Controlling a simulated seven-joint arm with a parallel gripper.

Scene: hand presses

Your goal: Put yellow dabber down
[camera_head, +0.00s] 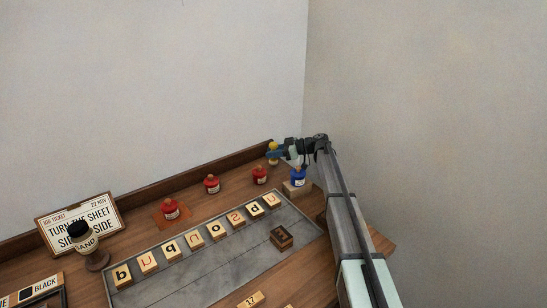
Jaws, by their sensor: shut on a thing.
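The yellow dabber (273,147) is small in the head view, near the back right corner of the wooden bench (203,273). The dabber looks about upright. I cannot tell whether its base touches the bench or hangs just above it.
A blue dabber (298,177) stands on a wooden block just right of and below my gripper. Red dabbers (260,175) stand along the back. A grey slab (170,296) bears letter blocks and a dark block (281,237). A job ticket (100,208) stands at left.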

